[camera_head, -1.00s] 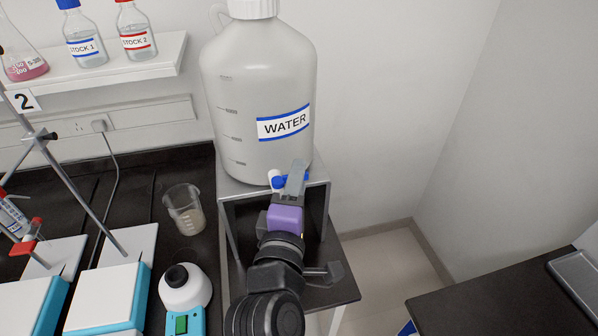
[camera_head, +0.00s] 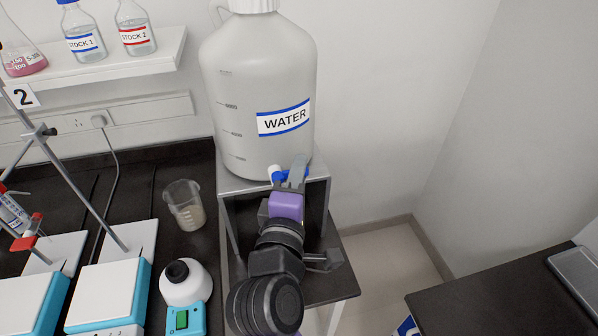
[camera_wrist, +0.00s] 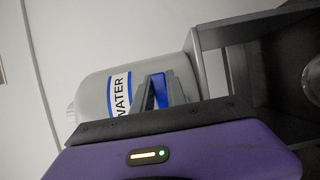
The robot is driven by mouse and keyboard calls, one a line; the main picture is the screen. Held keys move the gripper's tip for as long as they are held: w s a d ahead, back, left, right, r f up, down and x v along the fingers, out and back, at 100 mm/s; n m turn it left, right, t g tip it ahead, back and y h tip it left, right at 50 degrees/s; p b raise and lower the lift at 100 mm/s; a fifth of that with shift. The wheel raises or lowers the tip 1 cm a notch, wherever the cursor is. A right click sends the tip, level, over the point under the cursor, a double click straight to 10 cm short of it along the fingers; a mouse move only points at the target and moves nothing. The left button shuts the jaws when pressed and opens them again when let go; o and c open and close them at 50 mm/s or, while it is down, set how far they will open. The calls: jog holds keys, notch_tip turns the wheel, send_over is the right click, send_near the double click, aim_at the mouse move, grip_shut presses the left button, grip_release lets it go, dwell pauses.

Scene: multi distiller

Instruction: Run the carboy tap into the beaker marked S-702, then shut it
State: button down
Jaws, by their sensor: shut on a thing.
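The white carboy (camera_head: 258,95), labelled WATER, stands on a grey stand. Its tap has a blue handle (camera_head: 279,177) low on the front. My gripper (camera_head: 297,172) is at the tap, shut on the blue handle, which also shows between the fingers in the wrist view (camera_wrist: 159,87). The fingers and purple gripper body partly hide the tap, and its outlet is not visible. A clear glass vessel (camera_wrist: 313,76) is cut off at the right edge of the wrist view, with no readable mark. I cannot see a beaker marked S-702.
A glass beaker (camera_head: 185,207) with no readable S-702 mark stands on the black bench left of the stand (camera_head: 231,222). Hotplates (camera_head: 108,295) are farther left.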

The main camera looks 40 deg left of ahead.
jog(key=shift+s+d+m+t+h+b, duration=0.3)
jog(key=shift+m+h+b, duration=1.05)
jog(key=shift+h, duration=0.6)
jog(key=shift+s+d+m+t+h+b, duration=0.15)
jog(key=shift+s+m+h+b, duration=0.3)
jog(key=shift+m+h+b, duration=1.2)
jog(key=shift+s+d+m+t+h+b, duration=0.3)
jog(key=shift+m+h+b, duration=0.65)
jog(key=shift+h, duration=1.35)
jog(key=shift+s, duration=0.1)
jog(key=c, duration=1.3)
grip_release()
jog(key=shift+c, duration=0.2)
jog(key=shift+a, duration=0.1)
